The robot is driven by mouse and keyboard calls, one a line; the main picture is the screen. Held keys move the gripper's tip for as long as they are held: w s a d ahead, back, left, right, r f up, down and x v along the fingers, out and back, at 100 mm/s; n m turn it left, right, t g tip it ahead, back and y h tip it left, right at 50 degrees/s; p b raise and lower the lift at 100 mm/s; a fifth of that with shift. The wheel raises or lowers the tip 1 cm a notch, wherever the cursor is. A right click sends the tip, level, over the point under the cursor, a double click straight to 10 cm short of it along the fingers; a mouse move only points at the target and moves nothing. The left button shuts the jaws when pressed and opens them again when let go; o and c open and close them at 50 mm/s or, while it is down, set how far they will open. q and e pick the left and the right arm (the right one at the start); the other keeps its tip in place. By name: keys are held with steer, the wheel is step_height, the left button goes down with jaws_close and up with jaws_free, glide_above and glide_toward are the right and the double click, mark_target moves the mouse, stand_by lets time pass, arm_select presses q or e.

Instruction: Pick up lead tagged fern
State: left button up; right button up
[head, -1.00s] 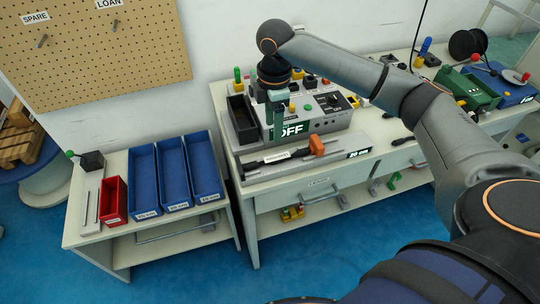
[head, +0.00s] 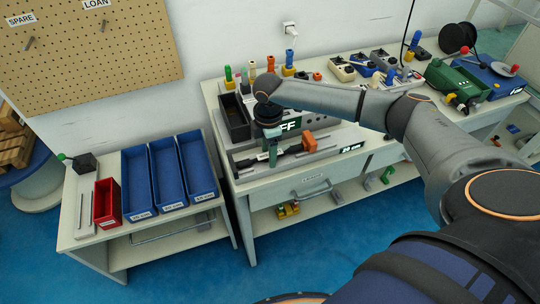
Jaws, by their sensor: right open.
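A black lead with an orange block-like plug (head: 309,141) lies along a grey fixture (head: 330,153) at the front of the bench. A pale tag on it shows in the earlier frame, but its wording is too small to read, so I cannot tell if it says fern. My right gripper (head: 272,158) is open and points down at the lead, left of the orange plug. Its fingers are at or just above the lead; I cannot tell whether they touch it. The arm and gripper hide part of the lead and the device behind. My left gripper is out of view.
A grey device with a lit display (head: 291,124) stands behind the fixture, beside a black open bin (head: 235,118). Several colored plugs and boxes line the bench's back. A lower table at left holds a red bin (head: 107,203) and blue bins (head: 138,181).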

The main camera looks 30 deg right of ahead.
steer(key=shift+c, duration=0.3)
jaws_close()
stand_by(0.4)
